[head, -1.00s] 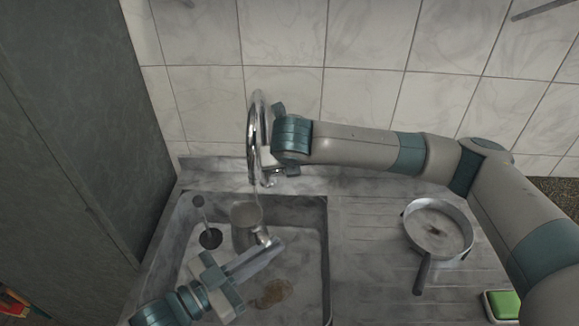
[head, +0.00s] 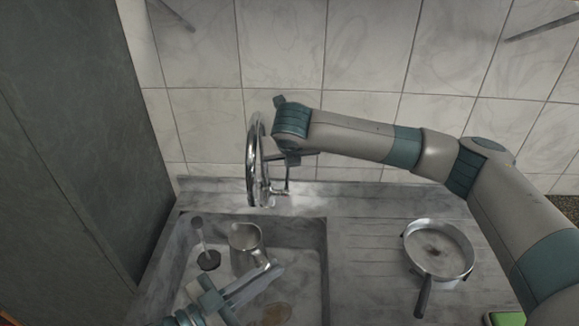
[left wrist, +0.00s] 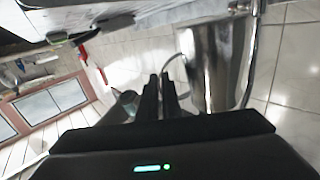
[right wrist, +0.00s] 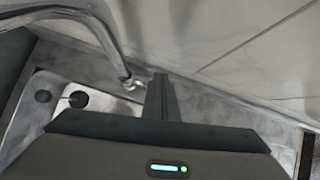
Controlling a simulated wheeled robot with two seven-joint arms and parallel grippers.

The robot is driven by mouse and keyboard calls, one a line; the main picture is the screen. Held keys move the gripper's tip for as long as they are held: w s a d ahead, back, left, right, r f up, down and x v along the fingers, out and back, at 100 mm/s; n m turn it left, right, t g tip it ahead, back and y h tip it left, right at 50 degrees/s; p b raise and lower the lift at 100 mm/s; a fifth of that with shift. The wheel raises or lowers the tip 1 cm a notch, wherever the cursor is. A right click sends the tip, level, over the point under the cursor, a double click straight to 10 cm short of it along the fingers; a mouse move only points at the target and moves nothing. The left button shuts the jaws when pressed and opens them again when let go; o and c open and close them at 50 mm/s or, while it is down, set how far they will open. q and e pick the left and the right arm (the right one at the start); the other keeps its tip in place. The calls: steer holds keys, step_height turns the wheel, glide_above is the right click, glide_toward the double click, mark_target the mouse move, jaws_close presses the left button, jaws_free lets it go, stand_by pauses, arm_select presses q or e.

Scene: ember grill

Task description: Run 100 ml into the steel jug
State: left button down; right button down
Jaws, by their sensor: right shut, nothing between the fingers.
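The steel jug (head: 245,238) stands in the sink basin, below the chrome tap (head: 252,160). It also shows in the left wrist view (left wrist: 215,65), with its thin handle toward my fingers. My left gripper (head: 270,270) is at the jug's near side, its fingers (left wrist: 160,95) nearly together at the handle, and it appears closed on that. My right gripper (head: 288,178) is shut and empty beside the tap. In the right wrist view its fingers (right wrist: 160,98) are together, just right of the tap's base fitting. The water level in the jug cannot be made out.
A dark plunger-like item (head: 207,258) stands at the basin's left. A brownish stain (head: 277,313) lies on its floor. A pan (head: 438,250) sits on the ridged drainboard, with a green sponge (head: 507,319) nearer. A tall dark cabinet side (head: 70,150) bounds the left.

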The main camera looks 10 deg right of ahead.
steer(key=shift+w+d+r, duration=0.1)
steer(key=shift+w, duration=0.05)
stand_by(0.5)
steer(key=w+r+v, duration=0.1)
steer(key=w+v, duration=0.1)
steer(key=v, duration=0.9)
steer(key=shift+d+r, duration=0.35)
steer(key=shift+d, duration=0.15)
steer(key=shift+s, duration=0.15)
